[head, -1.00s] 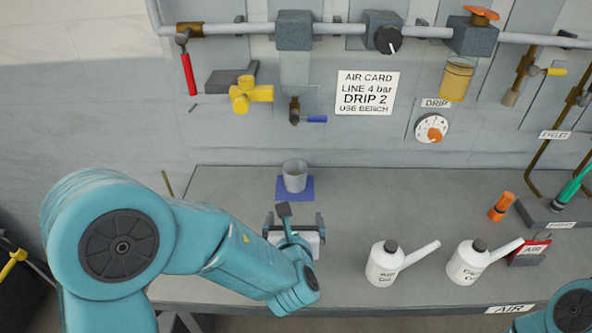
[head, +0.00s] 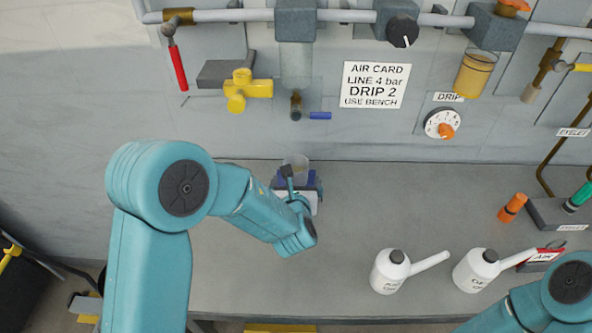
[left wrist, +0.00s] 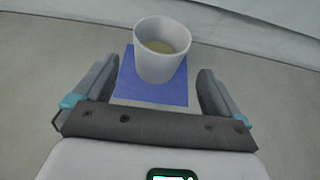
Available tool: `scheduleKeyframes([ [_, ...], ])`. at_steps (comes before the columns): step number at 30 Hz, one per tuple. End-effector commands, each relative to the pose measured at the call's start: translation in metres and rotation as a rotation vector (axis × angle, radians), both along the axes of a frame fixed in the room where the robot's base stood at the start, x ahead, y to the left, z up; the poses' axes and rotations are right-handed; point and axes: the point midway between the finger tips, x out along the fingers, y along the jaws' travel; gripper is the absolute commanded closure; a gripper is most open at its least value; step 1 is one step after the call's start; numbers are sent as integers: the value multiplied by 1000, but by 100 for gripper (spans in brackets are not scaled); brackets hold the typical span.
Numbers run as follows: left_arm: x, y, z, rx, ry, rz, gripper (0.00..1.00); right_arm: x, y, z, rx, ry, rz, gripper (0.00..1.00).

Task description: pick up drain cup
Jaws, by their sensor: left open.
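The drain cup (left wrist: 158,62) is a pale, round cup with a little yellowish liquid in it. It stands upright on a blue square mat (left wrist: 150,95) on the bench. In the head view the cup (head: 296,164) is partly hidden behind my left gripper. My left gripper (left wrist: 158,84) is open and empty, its fingers pointing at the cup, one to each side of the mat. The fingertips appear just short of the cup or beside its near side; contact cannot be seen. My right gripper is out of view; only part of my right arm shows at the lower right.
Two white oil bottles (head: 390,271) (head: 476,270) with long spouts stand at the right front. An orange-capped item (head: 512,207) and a grey block (head: 560,214) are further right. The bench middle is clear.

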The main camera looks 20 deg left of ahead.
Motion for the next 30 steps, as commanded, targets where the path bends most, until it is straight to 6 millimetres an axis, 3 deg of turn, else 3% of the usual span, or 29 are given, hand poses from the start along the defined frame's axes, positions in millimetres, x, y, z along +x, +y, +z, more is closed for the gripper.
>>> scheduleKeyframes([
  [8,25,8,-9,0,1,2,2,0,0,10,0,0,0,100],
  [15,58,19,-26,0,0,2,2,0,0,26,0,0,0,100],
  [24,66,21,-31,0,0,0,2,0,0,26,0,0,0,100],
  [25,66,21,-31,0,0,0,5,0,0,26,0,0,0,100],
  [29,65,21,-31,0,0,0,47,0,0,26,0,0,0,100],
  [30,65,21,-31,0,0,0,49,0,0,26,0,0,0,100],
])
